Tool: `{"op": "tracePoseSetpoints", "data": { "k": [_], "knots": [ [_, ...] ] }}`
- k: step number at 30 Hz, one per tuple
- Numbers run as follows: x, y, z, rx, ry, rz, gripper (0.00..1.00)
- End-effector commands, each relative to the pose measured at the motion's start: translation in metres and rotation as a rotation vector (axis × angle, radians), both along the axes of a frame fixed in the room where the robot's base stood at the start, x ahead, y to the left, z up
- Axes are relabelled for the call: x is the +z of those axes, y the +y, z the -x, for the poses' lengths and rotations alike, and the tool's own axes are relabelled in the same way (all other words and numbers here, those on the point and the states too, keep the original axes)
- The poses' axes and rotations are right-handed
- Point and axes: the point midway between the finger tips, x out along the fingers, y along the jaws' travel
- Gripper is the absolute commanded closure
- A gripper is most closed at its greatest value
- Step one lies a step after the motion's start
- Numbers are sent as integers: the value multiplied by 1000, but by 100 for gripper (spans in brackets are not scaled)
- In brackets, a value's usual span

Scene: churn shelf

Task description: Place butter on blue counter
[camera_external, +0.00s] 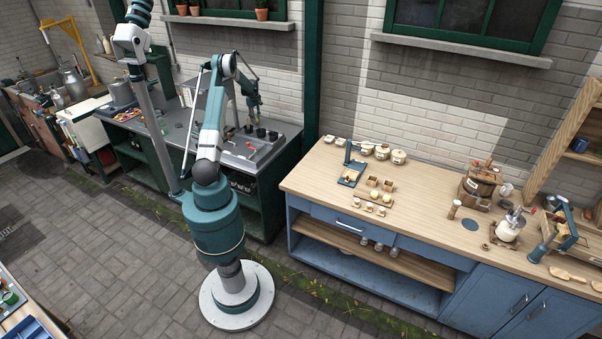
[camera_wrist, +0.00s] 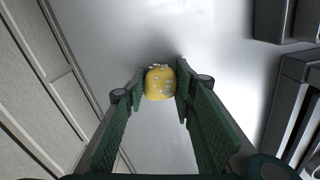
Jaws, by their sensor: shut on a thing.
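My gripper (camera_wrist: 160,95) is shut on a rounded yellow lump of butter (camera_wrist: 160,83) with pale flecks, held near the tips of the green finger pads. In the outside view my gripper (camera_external: 256,108) hangs over the grey-topped green counter at the back, and the butter is too small to make out there. The blue counter (camera_external: 420,215), with a light wooden top and blue cabinets, stands to the right, apart from my gripper.
Jars (camera_external: 382,152), small wooden boxes and yellow pieces (camera_external: 375,195) stand on the blue counter's left part. A wooden churn (camera_external: 480,180) and a glass jar (camera_external: 510,226) stand farther right. The counter's middle front is clear. Dark pots (camera_external: 260,132) stand near my gripper.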

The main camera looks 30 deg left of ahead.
Motion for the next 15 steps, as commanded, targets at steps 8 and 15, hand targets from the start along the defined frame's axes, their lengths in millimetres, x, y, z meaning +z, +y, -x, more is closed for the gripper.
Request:
{"op": "tracePoseSetpoints", "data": {
  "k": [8,15],
  "knots": [
    [-1,0,0,0,0,0,87],
    [-3,0,0,0,0,0,61]
  ]
}}
